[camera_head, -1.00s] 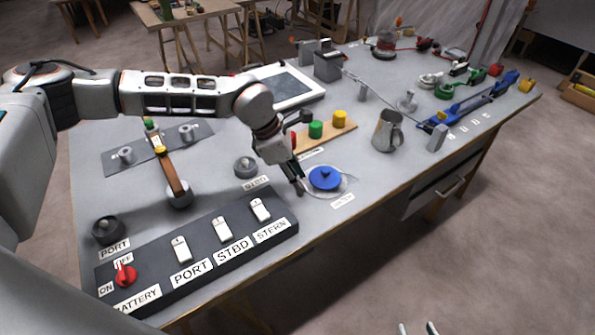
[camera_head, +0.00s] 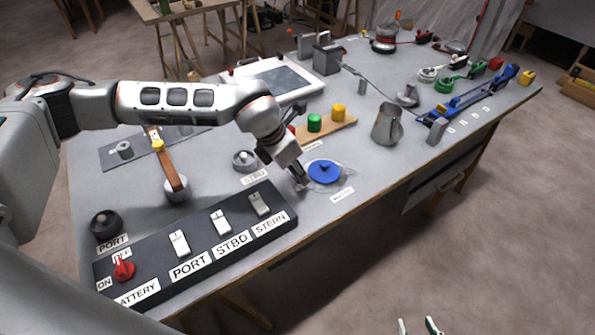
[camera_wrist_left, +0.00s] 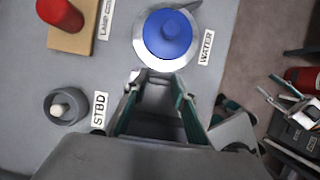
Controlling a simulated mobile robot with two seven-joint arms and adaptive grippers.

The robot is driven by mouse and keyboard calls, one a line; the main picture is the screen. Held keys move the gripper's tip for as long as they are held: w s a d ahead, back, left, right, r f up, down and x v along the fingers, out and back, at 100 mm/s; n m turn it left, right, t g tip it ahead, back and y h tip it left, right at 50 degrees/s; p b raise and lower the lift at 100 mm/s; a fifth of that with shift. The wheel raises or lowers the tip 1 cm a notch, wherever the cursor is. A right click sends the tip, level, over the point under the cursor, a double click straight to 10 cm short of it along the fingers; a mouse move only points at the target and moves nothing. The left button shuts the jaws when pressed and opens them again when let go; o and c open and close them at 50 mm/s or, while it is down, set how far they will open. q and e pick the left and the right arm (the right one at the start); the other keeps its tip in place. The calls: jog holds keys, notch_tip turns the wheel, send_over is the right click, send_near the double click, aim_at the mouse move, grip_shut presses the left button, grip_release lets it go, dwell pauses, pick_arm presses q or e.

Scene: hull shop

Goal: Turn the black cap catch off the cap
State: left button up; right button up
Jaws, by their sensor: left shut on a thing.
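The blue cap (camera_head: 324,171) sits on a round pale fitting on the bench; it also shows in the left wrist view (camera_wrist_left: 168,34), beside a WATER label. My left gripper (camera_head: 301,183) is low at the near-left edge of this fitting. In the left wrist view its two fingers (camera_wrist_left: 156,84) straddle the fitting's near edge, just short of the blue cap. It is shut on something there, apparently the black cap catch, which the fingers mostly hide. My right gripper (camera_head: 418,325) is at the bottom edge, with its fingertips apart and empty, away from the bench.
A switch panel (camera_head: 140,262) with several white switches lies at the near left. A STBD knob (camera_head: 245,161) is left of my left gripper. A wooden board (camera_head: 325,133) with coloured cylinders is behind the cap, and a metal jug (camera_head: 387,124) stands to its right.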

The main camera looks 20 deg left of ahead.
dwell(0.3)
pick_arm(q)
jog(key=o, duration=1.1)
jog(key=shift+r, duration=0.15)
jog(key=v, duration=1.1)
jog(key=shift+s+r, duration=0.2)
jog(key=shift+r, duration=0.15)
jog(key=shift+a, duration=0.1)
